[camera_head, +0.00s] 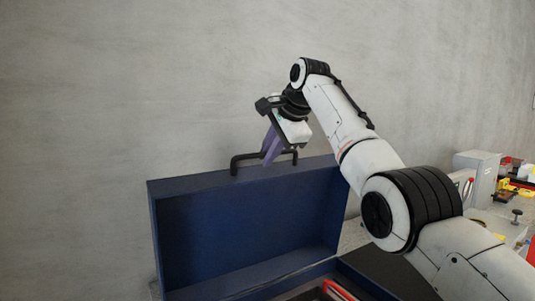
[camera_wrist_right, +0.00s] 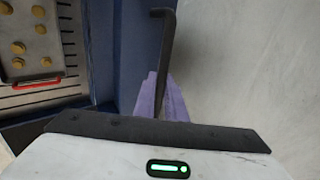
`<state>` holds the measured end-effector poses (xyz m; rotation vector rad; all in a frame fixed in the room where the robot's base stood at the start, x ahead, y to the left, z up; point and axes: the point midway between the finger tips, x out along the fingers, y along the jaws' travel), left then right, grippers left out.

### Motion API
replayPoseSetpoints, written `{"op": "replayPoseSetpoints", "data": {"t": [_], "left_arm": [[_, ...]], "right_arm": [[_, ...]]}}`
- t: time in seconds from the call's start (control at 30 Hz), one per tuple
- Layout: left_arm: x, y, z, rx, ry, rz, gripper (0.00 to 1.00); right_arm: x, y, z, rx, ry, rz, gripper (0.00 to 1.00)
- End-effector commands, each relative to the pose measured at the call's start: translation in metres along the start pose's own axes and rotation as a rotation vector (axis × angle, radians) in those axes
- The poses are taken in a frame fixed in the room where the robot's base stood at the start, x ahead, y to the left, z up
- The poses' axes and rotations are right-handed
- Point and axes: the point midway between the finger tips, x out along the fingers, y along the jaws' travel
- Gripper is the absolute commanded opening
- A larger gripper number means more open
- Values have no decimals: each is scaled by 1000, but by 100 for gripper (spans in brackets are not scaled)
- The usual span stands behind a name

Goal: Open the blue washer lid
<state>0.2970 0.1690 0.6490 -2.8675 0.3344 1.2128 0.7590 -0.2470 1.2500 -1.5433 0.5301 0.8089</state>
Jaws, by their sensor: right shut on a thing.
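The blue washer lid (camera_head: 250,222) stands raised, roughly upright, in the middle of the head view, with its hollow inner side facing me. Its black bar handle (camera_head: 240,158) is on the top edge. My right gripper (camera_head: 270,152), with purple fingers, reaches the handle from above and is shut on it. In the right wrist view the purple fingers (camera_wrist_right: 161,100) lie on both sides of the black handle (camera_wrist_right: 164,55), beside the blue lid (camera_wrist_right: 128,50). My left gripper is not in view.
A grey wall (camera_head: 130,80) is close behind the lid. At the right stands a light grey box (camera_head: 477,170) with red and yellow items (camera_head: 515,185) near it.

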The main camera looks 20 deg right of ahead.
Motion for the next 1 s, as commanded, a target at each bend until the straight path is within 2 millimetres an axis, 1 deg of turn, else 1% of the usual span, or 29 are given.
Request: {"op": "replayPoseSetpoints", "data": {"t": [0.03,0.2,0.23,0.27,0.3,0.57,0.67,0.87,0.9,1.0], "left_arm": [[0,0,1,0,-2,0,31],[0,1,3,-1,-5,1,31],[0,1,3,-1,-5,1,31],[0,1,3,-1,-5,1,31],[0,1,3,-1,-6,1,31],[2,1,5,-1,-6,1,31],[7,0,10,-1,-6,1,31],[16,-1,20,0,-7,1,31],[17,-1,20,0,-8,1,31],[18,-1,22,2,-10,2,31]], "right_arm": [[4,4,0,-1,0,12,0],[4,4,0,-1,0,14,0],[4,5,0,-1,0,14,12],[4,5,0,-1,0,14,17],[4,4,0,-1,0,14,18],[0,4,0,0,-1,9,18],[-11,3,0,-1,0,4,18],[-52,3,0,0,1,1,18],[-60,2,0,0,1,2,18],[-78,3,0,0,1,3,18]]}}
